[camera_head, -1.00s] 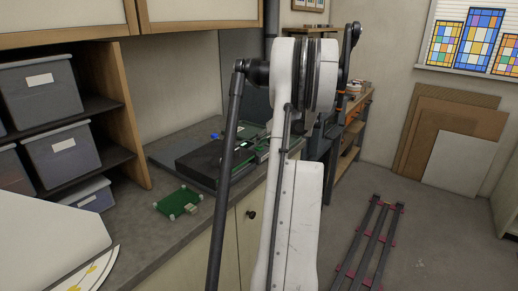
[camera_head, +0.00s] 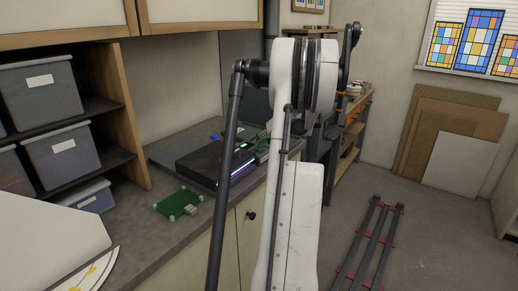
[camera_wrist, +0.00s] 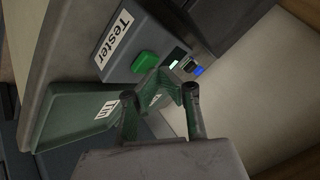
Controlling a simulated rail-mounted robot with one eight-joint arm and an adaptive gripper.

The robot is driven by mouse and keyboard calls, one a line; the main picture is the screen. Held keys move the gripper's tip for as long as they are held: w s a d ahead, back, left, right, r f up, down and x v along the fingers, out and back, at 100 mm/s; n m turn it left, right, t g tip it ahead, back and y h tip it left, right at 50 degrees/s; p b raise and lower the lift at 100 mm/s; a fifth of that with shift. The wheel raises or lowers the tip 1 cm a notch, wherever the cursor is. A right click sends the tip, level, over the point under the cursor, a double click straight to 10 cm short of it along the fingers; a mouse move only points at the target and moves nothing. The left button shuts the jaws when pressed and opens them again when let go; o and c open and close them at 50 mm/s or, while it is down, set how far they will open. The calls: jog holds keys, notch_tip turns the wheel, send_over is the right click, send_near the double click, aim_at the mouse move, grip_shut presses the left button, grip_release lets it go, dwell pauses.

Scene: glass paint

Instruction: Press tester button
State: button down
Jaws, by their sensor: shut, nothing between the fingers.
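In the wrist view, a grey box labelled "Tester" (camera_wrist: 125,42) shows a green button (camera_wrist: 145,62) on its face. My gripper (camera_wrist: 164,82) is shut and empty. Its fingertips appear just below and right of the button in the picture; whether they touch it I cannot tell. In the head view, a dark flat box (camera_head: 208,160) on the counter has a bright purple-white strip along its front edge. The gripper is largely hidden behind my arm there, and the button cannot be made out.
A green board (camera_head: 178,203) with pale corners lies on the counter (camera_head: 150,235), nearer than the dark box. A shelf with grey bins (camera_head: 62,148) stands at left. In the wrist view, a green surface with a white label (camera_wrist: 75,112) lies beside the tester.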

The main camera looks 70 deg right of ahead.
aim_at(260, 148)
jog(key=shift+r, duration=0.45)
jog(key=shift+r, duration=0.1)
jog(key=shift+r+p, duration=1.2)
jog(key=shift+r, duration=1.25)
